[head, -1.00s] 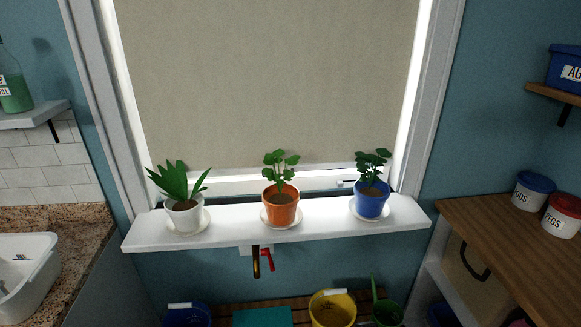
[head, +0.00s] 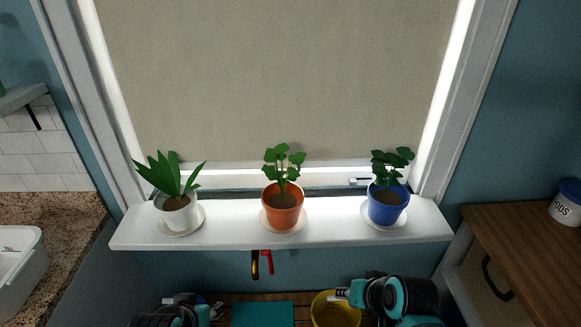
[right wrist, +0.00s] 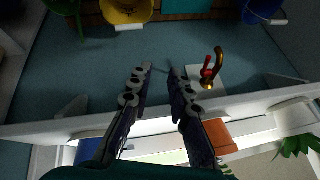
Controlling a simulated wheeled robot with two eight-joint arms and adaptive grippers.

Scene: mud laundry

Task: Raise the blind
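The beige blind (head: 275,80) hangs down over most of the window in the head view, its lower edge a little above the white sill. A strip of bright window shows below it and along both sides. No cord or chain is clearly visible. My right gripper (right wrist: 162,71) is open and empty in the right wrist view, its two fingers apart below the sill's front edge. In the head view my right arm is at the bottom, in front of the yellow bucket. My left gripper (head: 205,308) is at the bottom left, small and partly cut off; its fingers are unclear.
A white pot (head: 180,212), an orange pot (head: 283,208) and a blue pot (head: 386,208) with plants stand on saucers along the sill (head: 335,232). A tap with a red handle (head: 267,262) is below. Buckets, including a yellow bucket (head: 333,312), stand lower. A wooden counter (head: 530,235) is right.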

